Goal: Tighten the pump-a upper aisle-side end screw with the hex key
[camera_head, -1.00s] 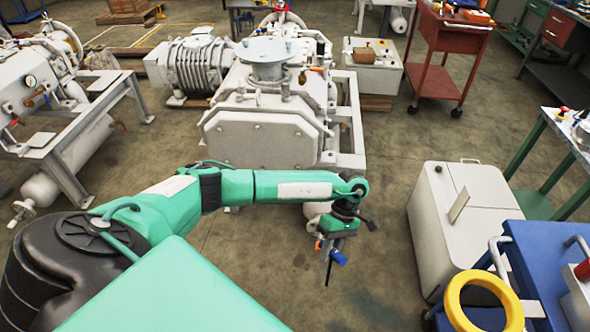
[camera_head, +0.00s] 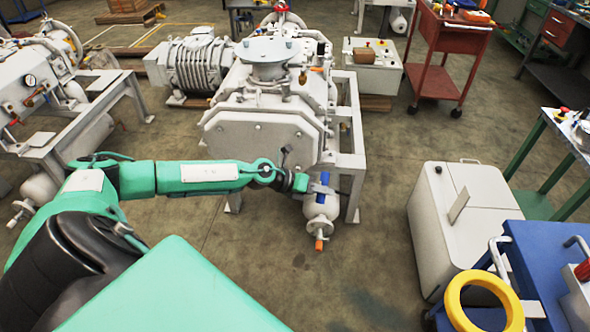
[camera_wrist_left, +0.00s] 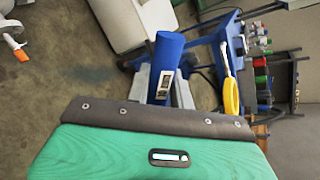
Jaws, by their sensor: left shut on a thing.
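The pump (camera_head: 262,138) stands in the middle of the head view, its pale end plate with small dark screws facing me. I cannot tell which screw is the upper aisle-side one. My left gripper (camera_head: 311,184) is in front of the plate's lower right corner, shut on the hex key. The key's blue handle (camera_head: 322,184) looks upright there; its shaft is not clearly visible. In the left wrist view the blue handle (camera_wrist_left: 168,55) sits between the grey fingers (camera_wrist_left: 161,88). I see no contact between key and screw. My right gripper is not in view.
A white tank with an orange-tipped valve (camera_head: 319,243) lies under the pump, behind the gripper. A pale cabinet (camera_head: 450,215) and a blue cart (camera_head: 545,260) with a yellow ring (camera_head: 453,300) stand right. Another pump (camera_head: 40,85) is left. The floor between is clear.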

